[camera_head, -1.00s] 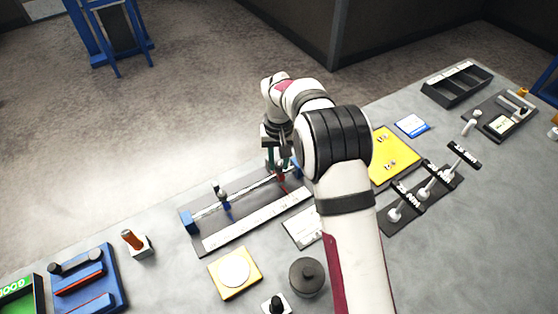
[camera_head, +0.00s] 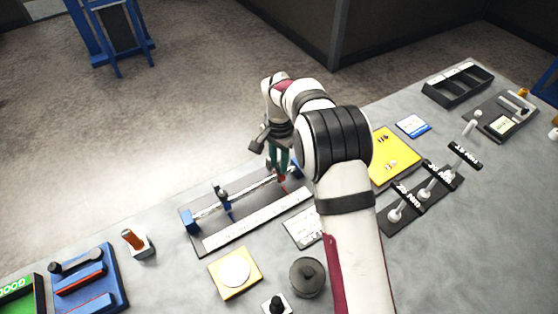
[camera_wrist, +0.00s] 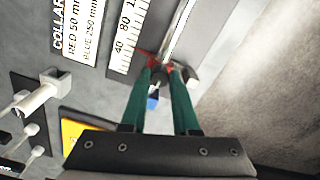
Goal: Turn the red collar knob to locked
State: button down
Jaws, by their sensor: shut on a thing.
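The red collar (camera_head: 281,179) sits on the rail (camera_head: 245,194) near its right end, partly hidden by my arm. In the wrist view, red parts of the collar (camera_wrist: 149,69) show beside my fingertips. My gripper (camera_head: 279,170) has green fingers reaching down to the collar. In the wrist view the gripper (camera_wrist: 165,72) is shut on the collar's knob, which is mostly hidden between the tips. The knob's locked or unlocked mark cannot be made out. A blue collar (camera_head: 223,197) stands farther left on the same rail.
A white scale (camera_head: 258,219) runs along the rail's front. Blue end blocks (camera_head: 190,221) hold the rail. A card (camera_wrist: 82,25) reads red 50 mm, blue 250 mm. A yellow plate (camera_head: 392,158) lies right of my arm; a dark round weight (camera_head: 307,276) stands in front.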

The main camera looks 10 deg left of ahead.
aim_at(279, 166)
jog(key=shift+m, duration=0.4)
jog(key=c, duration=0.7)
grip_release()
jog(key=shift+o, duration=0.2)
jog(key=shift+r, duration=0.1)
notch_tip(279, 166, up, 16)
